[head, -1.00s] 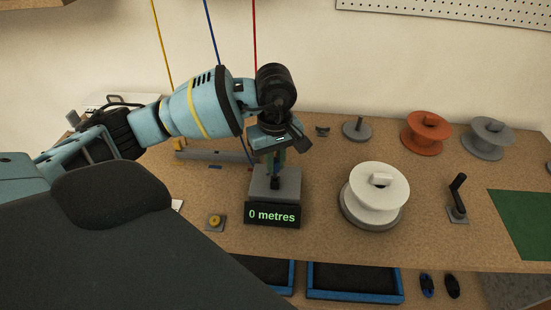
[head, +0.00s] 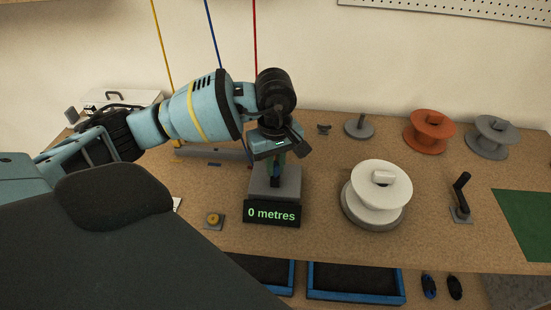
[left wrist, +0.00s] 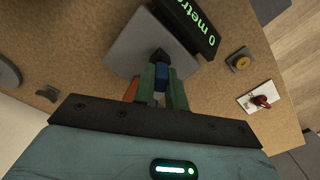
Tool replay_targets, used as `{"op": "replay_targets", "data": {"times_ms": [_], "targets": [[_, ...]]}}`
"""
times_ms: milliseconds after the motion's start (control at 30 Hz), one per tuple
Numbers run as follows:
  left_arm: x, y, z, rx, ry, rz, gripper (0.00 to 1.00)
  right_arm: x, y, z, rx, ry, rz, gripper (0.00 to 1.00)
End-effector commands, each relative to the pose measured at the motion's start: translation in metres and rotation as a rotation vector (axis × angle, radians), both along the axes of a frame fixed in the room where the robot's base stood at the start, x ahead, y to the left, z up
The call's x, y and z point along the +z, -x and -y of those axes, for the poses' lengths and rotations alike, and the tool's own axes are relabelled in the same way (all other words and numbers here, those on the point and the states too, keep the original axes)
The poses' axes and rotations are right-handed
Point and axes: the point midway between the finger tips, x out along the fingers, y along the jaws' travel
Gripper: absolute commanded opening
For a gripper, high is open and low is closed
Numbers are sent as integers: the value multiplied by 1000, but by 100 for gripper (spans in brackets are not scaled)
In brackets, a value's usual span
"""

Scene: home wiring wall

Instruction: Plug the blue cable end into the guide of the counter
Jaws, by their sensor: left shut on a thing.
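The counter is a grey block (head: 288,183) on the bench with a black display reading "0 metres" (head: 271,214). Its black guide (left wrist: 158,56) stands on the block's top in the left wrist view. My left gripper (head: 276,170) is directly over the block, pointing down. Its green fingers (left wrist: 161,88) are shut on the blue cable end (left wrist: 162,78). The blue end lines up with the black guide and looks close to or against it; I cannot tell whether it is inside. A blue cable (head: 212,32) hangs behind my left arm. My right gripper is not in view.
A white spool (head: 381,185) on a grey base stands right of the counter, with a crank post (head: 461,198) beyond it. Orange (head: 429,130) and grey (head: 491,136) spools stand behind. A yellow button (head: 213,220) is left of the counter. Blue-rimmed trays (head: 355,297) lie below.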

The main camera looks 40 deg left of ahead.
Motion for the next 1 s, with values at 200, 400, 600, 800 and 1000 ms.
{"op": "replay_targets", "data": {"times_ms": [200, 400, 600, 800, 1000], "targets": [[-5, 0, 0, 0, 0, 0, 0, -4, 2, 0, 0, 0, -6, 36], [-10, 0, 0, 0, 0, 0, 0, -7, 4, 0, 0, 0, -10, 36], [-9, 0, 0, 0, 0, 1, 36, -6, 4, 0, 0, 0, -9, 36], [-9, 0, 0, 0, 0, 1, 38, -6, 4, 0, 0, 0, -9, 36], [-9, 0, 0, 0, 0, 0, 38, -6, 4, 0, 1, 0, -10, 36]]}}
